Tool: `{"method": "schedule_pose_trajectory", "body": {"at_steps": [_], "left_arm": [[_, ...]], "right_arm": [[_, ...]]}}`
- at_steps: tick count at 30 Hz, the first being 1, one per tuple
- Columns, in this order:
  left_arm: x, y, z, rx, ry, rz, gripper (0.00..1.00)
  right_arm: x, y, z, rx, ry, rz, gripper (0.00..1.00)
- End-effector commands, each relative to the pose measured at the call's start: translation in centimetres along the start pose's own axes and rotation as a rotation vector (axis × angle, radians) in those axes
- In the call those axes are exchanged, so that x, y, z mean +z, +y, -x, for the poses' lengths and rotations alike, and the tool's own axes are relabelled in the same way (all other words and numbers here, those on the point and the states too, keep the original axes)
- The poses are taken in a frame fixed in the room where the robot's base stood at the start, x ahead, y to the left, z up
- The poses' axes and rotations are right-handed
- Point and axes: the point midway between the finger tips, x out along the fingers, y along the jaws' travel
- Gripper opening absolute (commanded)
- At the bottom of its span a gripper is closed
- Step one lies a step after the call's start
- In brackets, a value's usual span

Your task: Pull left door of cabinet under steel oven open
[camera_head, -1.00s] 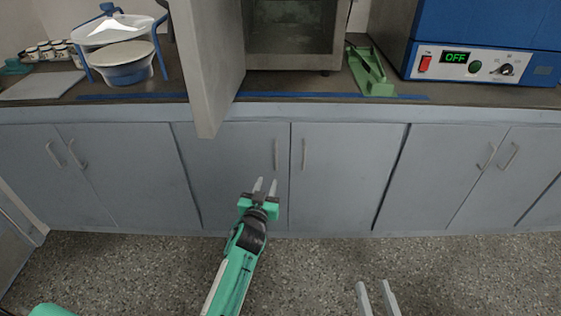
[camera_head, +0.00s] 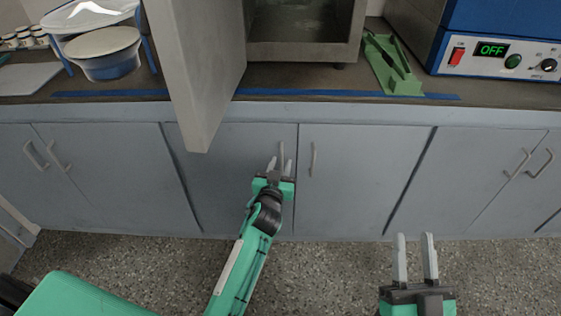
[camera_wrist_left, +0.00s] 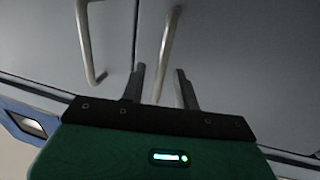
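The steel oven (camera_head: 356,30) stands on the counter with its thick grey door (camera_head: 200,75) open. Below it are the closed left cabinet door (camera_head: 225,165) and the closed right cabinet door (camera_head: 365,180). The left door's vertical bar handle (camera_head: 281,150) is partly hidden by my left gripper (camera_head: 279,165). In the left wrist view the open fingers (camera_wrist_left: 160,85) stand apart, with this handle (camera_wrist_left: 170,40) running between them and gaps on both sides. The right door's handle (camera_head: 313,158) is free. My right gripper (camera_head: 414,240) is open and empty at the lower right.
The oven door juts past the counter's front edge, above my left gripper. A green stand (camera_head: 388,65) and a blue device reading OFF (camera_head: 490,50) are on the counter at right. The speckled floor (camera_head: 320,270) is clear.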

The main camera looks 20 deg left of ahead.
Motion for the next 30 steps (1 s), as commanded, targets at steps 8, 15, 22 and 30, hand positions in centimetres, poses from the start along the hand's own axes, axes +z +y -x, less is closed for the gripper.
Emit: {"method": "schedule_pose_trajectory", "body": {"at_steps": [8,15,22,30], "left_arm": [[0.0,0.0,0.0,0.000,0.000,0.000,0.19],[0.0,0.0,0.0,0.000,0.000,0.000,0.00],[-0.1,0.0,0.2,0.004,-0.001,0.000,0.00],[-0.3,-0.1,1.4,0.039,-0.001,-0.001,0.00]], "right_arm": [[0.0,0.0,0.0,0.000,0.001,0.000,0.36],[0.0,0.0,0.0,0.000,0.001,0.000,0.36],[0.1,0.0,-0.1,0.000,-0.016,-0.001,0.36],[4.3,-0.9,1.9,0.004,-0.267,-0.039,0.36]]}}
